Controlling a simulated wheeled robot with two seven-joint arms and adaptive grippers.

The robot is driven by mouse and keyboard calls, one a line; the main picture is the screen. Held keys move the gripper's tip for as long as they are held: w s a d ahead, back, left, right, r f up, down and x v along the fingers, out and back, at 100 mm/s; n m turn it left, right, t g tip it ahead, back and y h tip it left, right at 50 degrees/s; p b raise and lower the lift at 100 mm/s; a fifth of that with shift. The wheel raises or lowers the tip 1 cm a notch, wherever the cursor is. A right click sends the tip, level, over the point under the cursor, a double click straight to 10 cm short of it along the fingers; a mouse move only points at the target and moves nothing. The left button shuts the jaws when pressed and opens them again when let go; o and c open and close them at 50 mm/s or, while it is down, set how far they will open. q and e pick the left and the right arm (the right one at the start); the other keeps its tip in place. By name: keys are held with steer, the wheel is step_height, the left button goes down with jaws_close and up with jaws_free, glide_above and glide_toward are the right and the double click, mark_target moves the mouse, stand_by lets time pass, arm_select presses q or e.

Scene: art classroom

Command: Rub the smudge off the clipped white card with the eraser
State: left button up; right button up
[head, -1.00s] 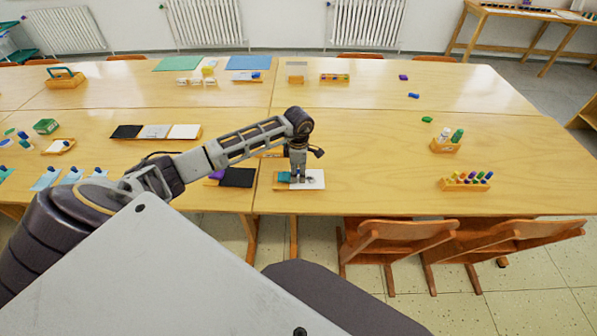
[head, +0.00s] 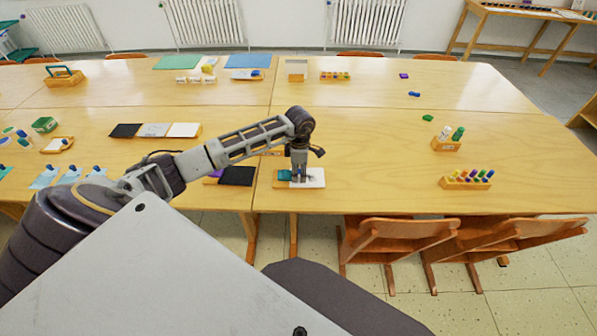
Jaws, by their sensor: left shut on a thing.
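The white card (head: 317,181) lies on a wooden board (head: 281,187) near the front edge of the table. A teal piece (head: 284,175), perhaps the clip, sits at the card's left end. My left gripper (head: 299,178) points straight down over the left part of the card, just right of the teal piece. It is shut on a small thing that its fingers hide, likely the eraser. No dark smudge shows on the bare part of the card; the area under the fingers is hidden. My right gripper is not in view.
A black card (head: 236,176) on a board lies left of the white card. A rack of colored pegs (head: 467,180) and a wooden holder with bottles (head: 447,140) stand to the right. Chairs (head: 400,229) stand at the front edge. The table right of the card is clear.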

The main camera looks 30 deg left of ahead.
mark_target(317, 178)
arm_select(q)
steer(key=shift+w+d+b, duration=0.3)
steer(key=shift+w+d, duration=0.1)
steer(key=shift+d, duration=0.25)
steer(key=shift+w+d+b, duration=0.25)
steer(key=shift+w+d, duration=0.15)
steer(key=shift+d, duration=0.2)
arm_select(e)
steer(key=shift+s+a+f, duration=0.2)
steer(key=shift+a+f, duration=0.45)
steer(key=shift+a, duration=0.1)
arm_select(q)
steer(key=shift+w+d, duration=0.1)
steer(key=shift+d, duration=0.05)
steer(key=shift+w+d+f+b, duration=0.15)
steer(key=shift+w+d+b, duration=0.45)
steer(key=shift+d, duration=0.3)
steer(key=shift+w+d, duration=0.3)
steer(key=shift+d, duration=0.15)
steer(key=shift+f+b, duration=0.1)
steer(key=shift+b, duration=0.2)
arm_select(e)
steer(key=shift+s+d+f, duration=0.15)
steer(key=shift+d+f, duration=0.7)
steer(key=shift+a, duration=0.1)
